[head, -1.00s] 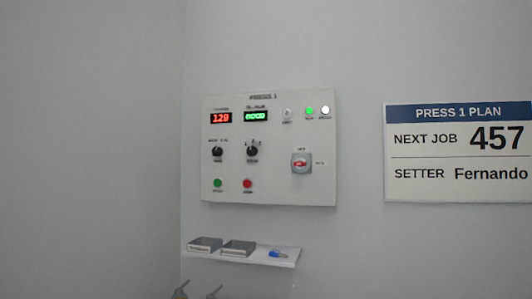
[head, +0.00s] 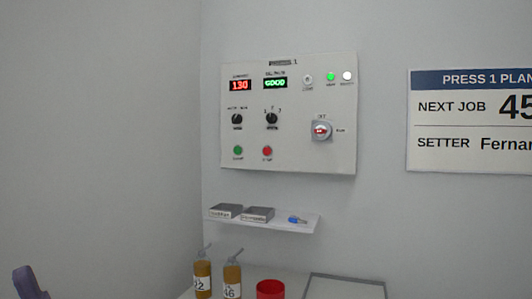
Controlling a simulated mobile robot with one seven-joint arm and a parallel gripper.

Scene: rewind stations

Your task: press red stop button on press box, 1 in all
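The press box (head: 288,113) is a pale panel on the wall in the head view. Its red stop button (head: 267,151) is small and round, in the lower row, right of a green button (head: 238,150). Nothing covers the red button. A red display reads 130 and a green one reads GOOD. A green lamp and a white lamp are lit at the upper right. A red-handled rotary switch (head: 321,130) is on the right. I cannot make out my gripper in this view. A purple-grey part at the lower left edge may be my arm.
A small wall shelf (head: 300,224) below the box holds two grey boxes and a blue item. Lower down, two amber bottles (head: 232,280) and a red container (head: 270,289) stand on a surface. A plan sign (head: 470,122) hangs at right.

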